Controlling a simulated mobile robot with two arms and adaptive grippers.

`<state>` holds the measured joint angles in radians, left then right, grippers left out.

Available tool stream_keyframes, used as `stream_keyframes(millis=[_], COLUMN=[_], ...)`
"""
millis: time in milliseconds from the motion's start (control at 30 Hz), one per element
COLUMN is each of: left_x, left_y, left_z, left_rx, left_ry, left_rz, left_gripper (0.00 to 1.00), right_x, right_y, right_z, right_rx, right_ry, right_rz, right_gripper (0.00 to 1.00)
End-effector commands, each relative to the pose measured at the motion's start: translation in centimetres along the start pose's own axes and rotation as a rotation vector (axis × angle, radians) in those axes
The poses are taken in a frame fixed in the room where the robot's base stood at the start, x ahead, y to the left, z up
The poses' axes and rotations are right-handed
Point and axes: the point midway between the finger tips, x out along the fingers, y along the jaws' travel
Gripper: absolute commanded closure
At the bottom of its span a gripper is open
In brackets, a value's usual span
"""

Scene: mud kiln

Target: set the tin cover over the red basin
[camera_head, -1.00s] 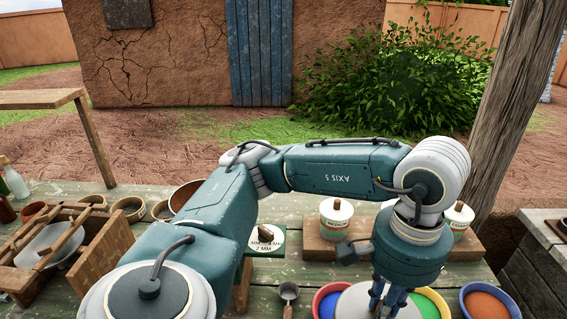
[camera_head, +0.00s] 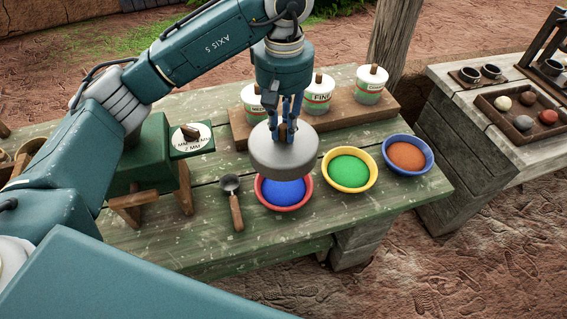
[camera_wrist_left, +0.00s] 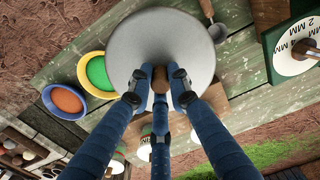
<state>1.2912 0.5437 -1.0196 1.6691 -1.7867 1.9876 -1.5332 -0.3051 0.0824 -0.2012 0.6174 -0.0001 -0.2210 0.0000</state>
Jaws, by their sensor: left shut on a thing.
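The tin cover (camera_head: 283,158) is a round grey metal lid with a knob. My left gripper (camera_head: 285,132) points down and is shut on the knob. The red basin (camera_head: 285,202) holds blue powder and stands on the green table. The cover hangs above its far part and hides its back rim; the front rim and much of the blue show. In the left wrist view the cover (camera_wrist_left: 150,40) sits below the fingers (camera_wrist_left: 160,82) and hides the red basin. My right gripper is not in view.
A yellow basin (camera_head: 349,181) of green powder and a blue basin (camera_head: 431,165) of orange powder stand right of the red one. A scoop (camera_head: 236,208) lies to its left. Lidded jars (camera_head: 318,97) stand behind on a wooden block (camera_head: 345,117).

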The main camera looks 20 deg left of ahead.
Motion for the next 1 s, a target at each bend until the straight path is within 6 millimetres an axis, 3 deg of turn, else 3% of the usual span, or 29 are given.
stream_keyframes(millis=[100, 300, 733, 1000], left_x=[2.9, 6.7, 11.6, 11.9], left_y=[-0.1, -0.1, 0.0, 0.1], left_z=[0.1, 0.0, 0.0, 0.0], left_rx=[0.001, 0.001, 0.001, 0.002], left_ry=[-0.004, -0.001, 0.000, 0.002], left_rz=[-0.002, 0.000, 0.002, 0.003], left_gripper=[1.00, 1.00, 1.00, 1.00], right_x=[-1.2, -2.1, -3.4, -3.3], right_y=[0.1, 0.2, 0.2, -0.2], right_z=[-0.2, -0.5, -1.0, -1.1], right_rx=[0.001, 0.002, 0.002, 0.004], right_ry=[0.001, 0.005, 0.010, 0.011], right_rz=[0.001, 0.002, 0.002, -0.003], right_gripper=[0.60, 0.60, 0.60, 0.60])
